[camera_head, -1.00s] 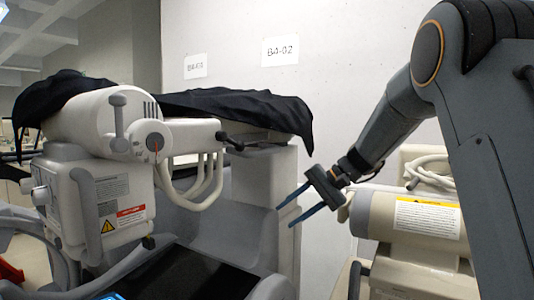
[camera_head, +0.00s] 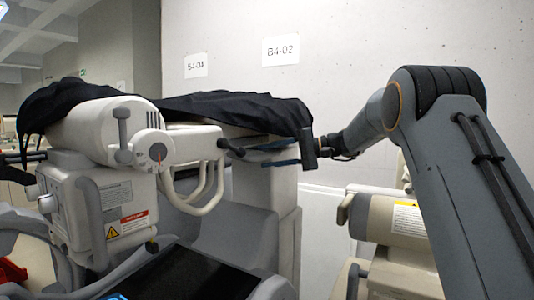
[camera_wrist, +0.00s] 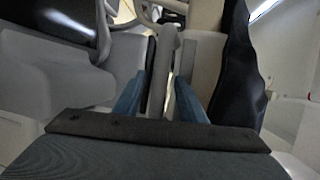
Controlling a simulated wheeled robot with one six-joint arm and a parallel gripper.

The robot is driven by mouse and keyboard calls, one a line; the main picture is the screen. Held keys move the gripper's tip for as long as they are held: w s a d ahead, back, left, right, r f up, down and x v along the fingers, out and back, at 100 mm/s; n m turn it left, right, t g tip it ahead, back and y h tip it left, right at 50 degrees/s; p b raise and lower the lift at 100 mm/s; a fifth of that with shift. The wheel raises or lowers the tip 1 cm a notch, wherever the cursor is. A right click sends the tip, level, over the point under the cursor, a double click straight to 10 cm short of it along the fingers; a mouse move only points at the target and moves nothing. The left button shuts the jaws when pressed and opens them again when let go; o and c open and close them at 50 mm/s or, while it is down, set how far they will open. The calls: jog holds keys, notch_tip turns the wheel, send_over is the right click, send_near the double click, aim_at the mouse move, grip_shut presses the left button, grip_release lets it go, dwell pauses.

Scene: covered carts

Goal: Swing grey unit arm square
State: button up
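The grey unit (camera_head: 85,205) stands at left in the head view, with a warning label on its side. Its arm (camera_head: 190,137) runs right from a round joint with a dial and a red mark (camera_head: 158,152). A dark-ended lever (camera_head: 228,146) sticks out near the arm's right part. My gripper (camera_head: 254,156) points left beside the arm's right end, its blue fingers apart. In the wrist view a grey bar (camera_wrist: 163,70) lies between the two fingers (camera_wrist: 158,97), with gaps visible. I cannot tell whether either finger touches it.
The wall behind carries paper signs (camera_head: 281,50).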

jog(key=shift+w+a+f, duration=0.1)
jog(key=shift+a, duration=0.4)
jog(key=shift+c, duration=0.2)
grip_shut()
jog(key=shift+d, duration=0.1)
